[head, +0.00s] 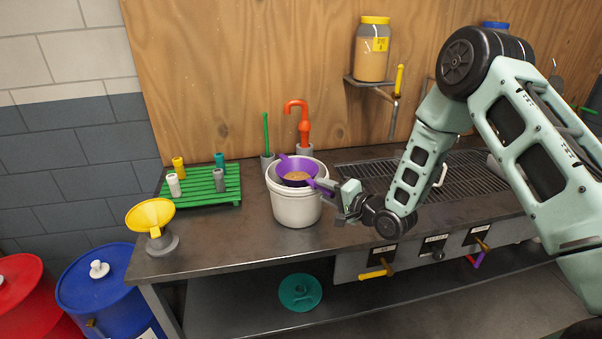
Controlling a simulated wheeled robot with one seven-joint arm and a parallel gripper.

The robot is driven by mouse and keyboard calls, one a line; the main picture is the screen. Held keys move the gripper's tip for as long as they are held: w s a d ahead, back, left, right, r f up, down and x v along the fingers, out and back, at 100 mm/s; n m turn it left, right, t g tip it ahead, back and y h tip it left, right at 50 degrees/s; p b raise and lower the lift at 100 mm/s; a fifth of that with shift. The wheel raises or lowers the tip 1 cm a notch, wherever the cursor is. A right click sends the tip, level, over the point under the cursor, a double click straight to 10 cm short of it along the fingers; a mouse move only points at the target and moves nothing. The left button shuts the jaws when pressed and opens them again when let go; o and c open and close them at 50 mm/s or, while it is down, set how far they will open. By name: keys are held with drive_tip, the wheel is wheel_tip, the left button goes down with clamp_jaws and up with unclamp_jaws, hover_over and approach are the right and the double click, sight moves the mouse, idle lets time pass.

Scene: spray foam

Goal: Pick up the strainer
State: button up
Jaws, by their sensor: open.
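The purple strainer (297,167) sits in the mouth of a white bucket (297,209) on the dark workbench. Its bowl holds something tan, and its handle points right toward my arm. My gripper (331,186) is at the right rim of the bucket, close to the strainer's handle. The jaws are open. The fingertips are small in the picture, and I cannot tell whether the handle lies between them or whether they touch it.
A yellow funnel (150,215) and a green rack (201,186) with several small cylinders stand left. A red hooked tool (304,125) and green rod (266,134) stand behind the bucket. A jar (372,50) sits on a wall shelf. Bench space left of the bucket is clear.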

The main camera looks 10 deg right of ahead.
drive_tip(key=shift+x, duration=0.85)
clamp_jaws()
drive_tip(key=shift+f, duration=0.1)
idle(0.6)
